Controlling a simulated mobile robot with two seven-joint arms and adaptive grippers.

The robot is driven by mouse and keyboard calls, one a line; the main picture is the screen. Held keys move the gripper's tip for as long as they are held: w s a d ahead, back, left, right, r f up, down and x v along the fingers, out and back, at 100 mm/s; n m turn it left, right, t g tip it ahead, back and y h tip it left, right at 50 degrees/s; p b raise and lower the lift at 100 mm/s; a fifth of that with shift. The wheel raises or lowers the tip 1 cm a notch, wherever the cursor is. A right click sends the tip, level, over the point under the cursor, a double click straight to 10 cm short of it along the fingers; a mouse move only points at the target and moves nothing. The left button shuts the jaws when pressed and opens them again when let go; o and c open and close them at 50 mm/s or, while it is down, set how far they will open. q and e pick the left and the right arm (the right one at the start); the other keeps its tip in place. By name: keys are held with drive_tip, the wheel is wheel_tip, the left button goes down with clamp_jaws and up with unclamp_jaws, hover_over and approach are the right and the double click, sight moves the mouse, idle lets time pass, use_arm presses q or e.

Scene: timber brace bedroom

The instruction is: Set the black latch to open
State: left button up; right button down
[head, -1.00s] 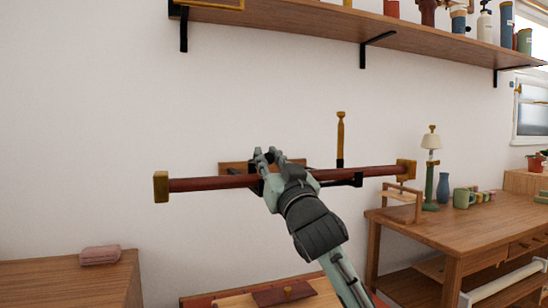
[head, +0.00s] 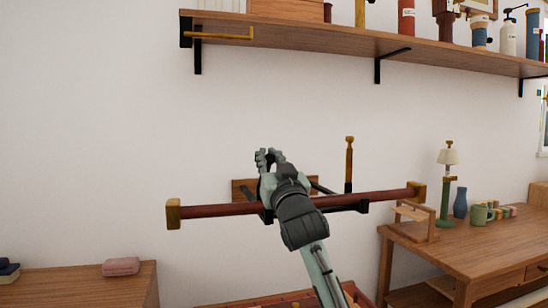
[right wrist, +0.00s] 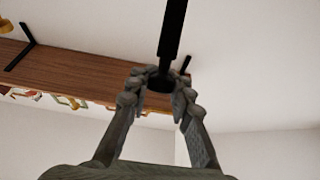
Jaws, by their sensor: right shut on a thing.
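A dark red bar (head: 225,209) with brass end blocks runs across in front of the wall, with black bracket parts (head: 345,204) and a wooden plate (head: 243,188) behind it. My right gripper (head: 268,158) reaches up across the bar, its fingertips above it in the head view. In the right wrist view, the fingertips (right wrist: 159,78) close around the rounded end of a black rod (right wrist: 173,30), which looks like the black latch. The fingers and hand hide most of the latch in the head view. My left gripper is not in view.
An upright brass-handled piece (head: 349,157) with a black lower part stands right of the gripper. A wooden shelf (head: 300,32) with bottles runs above. A desk (head: 470,247) with a lamp is at right, and a low cabinet (head: 70,285) at left.

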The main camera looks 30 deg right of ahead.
drive_tip(key=w+r+g, duration=0.1)
drive_tip(key=w+r+g+p, duration=0.1)
drive_tip(key=shift+w+d+r+g+y, duration=0.25)
drive_tip(key=shift+d+r+g+y, duration=0.05)
drive_tip(key=shift+d+r+g, duration=0.1)
drive_tip(key=g, duration=0.1)
drive_tip(key=w, duration=0.1)
drive_tip(key=w+g, duration=0.1)
drive_tip(key=shift+w+d+r+g+y, duration=0.25)
drive_tip(key=shift+r+g+y, duration=0.05)
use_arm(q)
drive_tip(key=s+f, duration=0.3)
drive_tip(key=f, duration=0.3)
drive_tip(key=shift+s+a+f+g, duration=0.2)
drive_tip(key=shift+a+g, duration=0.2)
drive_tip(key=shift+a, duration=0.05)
use_arm(e)
drive_tip(key=shift+w+d+g+y, duration=0.2)
drive_tip(key=shift+w+g+y, duration=0.05)
drive_tip(key=shift+w+g, duration=0.7)
drive_tip(key=shift+w+d+g+y, duration=0.2)
drive_tip(key=shift+w+g+y, duration=0.05)
drive_tip(key=shift+w+g, duration=0.65)
drive_tip(key=shift+f, duration=0.1)
drive_tip(key=c, duration=1.4)
unclamp_jaws()
drive_tip(key=shift+o, duration=0.2)
